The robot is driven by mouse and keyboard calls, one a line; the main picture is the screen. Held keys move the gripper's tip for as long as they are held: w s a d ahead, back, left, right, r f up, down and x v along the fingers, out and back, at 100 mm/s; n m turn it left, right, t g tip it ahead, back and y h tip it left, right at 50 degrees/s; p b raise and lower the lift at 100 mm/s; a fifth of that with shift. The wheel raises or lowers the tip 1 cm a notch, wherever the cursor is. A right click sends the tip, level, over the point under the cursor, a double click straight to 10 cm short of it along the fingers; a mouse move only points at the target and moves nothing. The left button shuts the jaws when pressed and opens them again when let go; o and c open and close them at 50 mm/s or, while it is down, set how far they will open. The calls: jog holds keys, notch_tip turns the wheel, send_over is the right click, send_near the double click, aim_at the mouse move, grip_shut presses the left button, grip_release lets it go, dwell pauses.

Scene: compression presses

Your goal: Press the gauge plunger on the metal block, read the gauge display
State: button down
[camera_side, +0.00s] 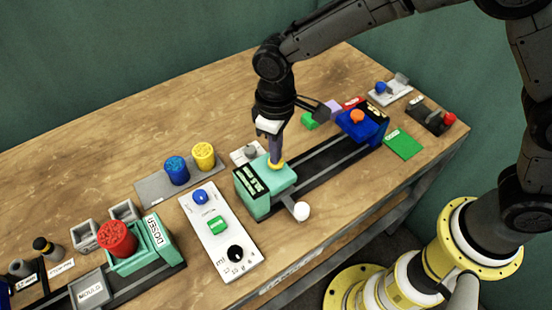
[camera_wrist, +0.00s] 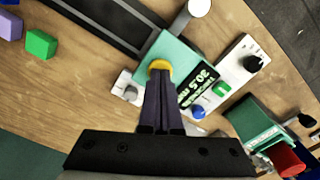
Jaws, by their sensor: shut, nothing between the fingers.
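A teal block (camera_side: 256,202) with a black display stands on a dark rail, and it also shows in the wrist view (camera_wrist: 174,50). A yellow round piece (camera_side: 276,164), which looks like the plunger, is on its top. My gripper (camera_side: 278,153) is shut and points down, with its fingertips at the yellow piece. In the wrist view the fingertips (camera_wrist: 160,76) overlap the yellow piece (camera_wrist: 159,65), so I cannot tell how far it is pressed. The display (camera_wrist: 195,89) shows light characters, apparently "20.5" with a unit I cannot read surely. No separate metal block is clear.
A white-knobbed lever (camera_side: 302,211) sticks out from the teal block. A white control panel (camera_side: 212,238) lies left of it. A blue unit with an orange knob (camera_side: 357,117) stands at the rail's far end. Red (camera_side: 117,238) and yellow (camera_side: 203,155) cylinders stand further left.

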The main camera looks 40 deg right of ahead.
dwell(0.6)
jog(key=shift+r, duration=3.5)
jog(key=shift+w+d, duration=0.1)
jog(key=shift+d, duration=0.05)
jog(key=s+d+r+m+t+y, duration=0.1)
jog(key=s+d+r+m+t, duration=0.25)
jog(key=d+r, duration=1.15)
jog(key=s+d+m+t, duration=0.2)
jog(key=s+d, duration=0.5)
jog(key=s, duration=0.2)
jog(key=s+d+f+h, duration=0.1)
jog(key=s+d+f, duration=0.1)
jog(key=s+f, duration=0.4)
jog(key=shift+s, duration=1.15)
